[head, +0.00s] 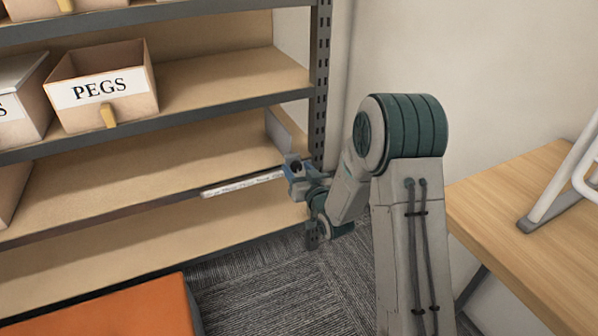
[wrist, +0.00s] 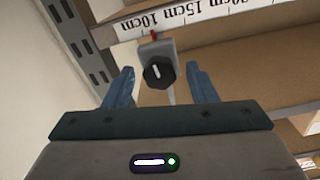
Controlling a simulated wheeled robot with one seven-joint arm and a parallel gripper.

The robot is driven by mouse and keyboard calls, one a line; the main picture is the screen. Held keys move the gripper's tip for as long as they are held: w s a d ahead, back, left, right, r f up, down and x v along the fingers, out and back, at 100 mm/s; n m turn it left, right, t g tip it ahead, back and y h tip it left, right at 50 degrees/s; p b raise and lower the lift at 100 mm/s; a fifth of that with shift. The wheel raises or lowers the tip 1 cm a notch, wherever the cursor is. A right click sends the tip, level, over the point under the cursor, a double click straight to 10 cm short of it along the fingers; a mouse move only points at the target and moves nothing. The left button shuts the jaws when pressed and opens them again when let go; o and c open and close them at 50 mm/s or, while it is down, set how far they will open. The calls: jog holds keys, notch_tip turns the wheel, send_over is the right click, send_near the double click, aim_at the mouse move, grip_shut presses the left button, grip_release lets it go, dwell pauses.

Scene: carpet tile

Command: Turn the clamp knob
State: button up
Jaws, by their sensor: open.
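The clamp knob (wrist: 159,72) is a small dark faceted knob with a white line on it, mounted on a grey clamp body (wrist: 157,48) in the wrist view. My gripper (wrist: 162,78) is open, with one blue finger on each side of the knob and gaps between the fingers and the knob. In the head view my gripper (head: 293,172) is at the right end of the shelf, by the upright post. It hides the knob there. A white ruler strip (wrist: 178,18) with printed centimetre marks runs behind the clamp; it also shows in the head view (head: 243,184).
A shelf unit (head: 215,140) fills the left, with a bin labelled PEGS (head: 103,85) on an upper board. A slotted metal post (head: 320,80) stands close to my gripper. A wooden table (head: 530,220) is at the right and an orange surface (head: 110,312) at the lower left.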

jog(key=c, duration=1)
